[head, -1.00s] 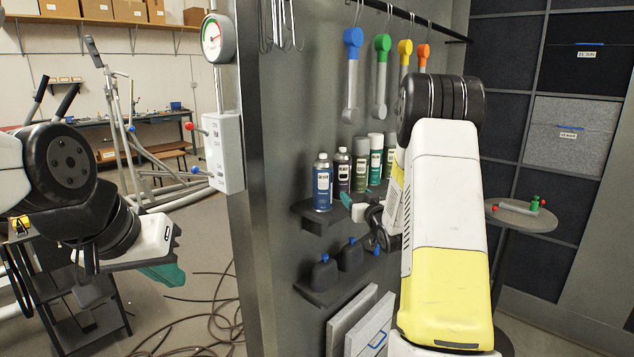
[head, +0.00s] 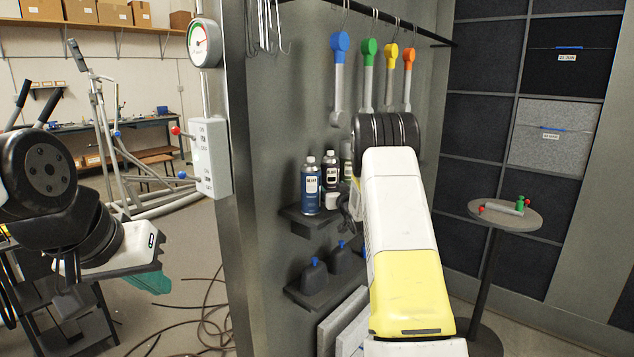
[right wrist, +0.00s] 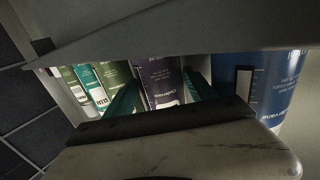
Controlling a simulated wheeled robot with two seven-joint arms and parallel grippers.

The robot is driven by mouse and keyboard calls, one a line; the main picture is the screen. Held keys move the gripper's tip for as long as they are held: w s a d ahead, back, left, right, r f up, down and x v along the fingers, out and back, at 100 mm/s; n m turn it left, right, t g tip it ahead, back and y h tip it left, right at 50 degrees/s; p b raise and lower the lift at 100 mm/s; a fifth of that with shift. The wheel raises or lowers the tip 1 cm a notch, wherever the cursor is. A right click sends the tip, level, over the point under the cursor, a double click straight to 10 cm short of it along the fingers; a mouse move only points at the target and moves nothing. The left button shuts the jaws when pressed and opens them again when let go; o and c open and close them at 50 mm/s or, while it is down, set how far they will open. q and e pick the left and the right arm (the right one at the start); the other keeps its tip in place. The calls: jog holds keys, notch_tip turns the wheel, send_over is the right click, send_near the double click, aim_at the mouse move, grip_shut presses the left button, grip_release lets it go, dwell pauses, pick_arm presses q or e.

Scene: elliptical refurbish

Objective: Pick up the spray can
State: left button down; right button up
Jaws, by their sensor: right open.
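Several spray cans stand on a small wall shelf (head: 303,222). In the head view a blue can (head: 311,187) is at the left, a dark purple can (head: 329,170) beside it, and a grey-green can (head: 346,158) is partly hidden by my right arm. My right gripper (right wrist: 158,86) is open, its teal fingers either side of the purple can (right wrist: 162,70) in the right wrist view; contact cannot be told. The blue can (right wrist: 265,85) is right of the fingers, green cans (right wrist: 88,85) left. My left gripper (head: 148,281) hangs far from the shelf.
Dark bottles (head: 314,275) with blue caps stand on a lower shelf. Coloured tools (head: 340,75) hang from a rail above. A round table (head: 505,215) is at the right. A wall post (head: 232,180) separates the shelf from my left arm; cables lie on the floor.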

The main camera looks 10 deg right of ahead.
jog(key=shift+w, duration=0.1)
jog(key=shift+c, duration=0.5)
jog(key=c, duration=1.1)
jog(key=shift+r, duration=0.15)
jog(key=shift+r, duration=0.1)
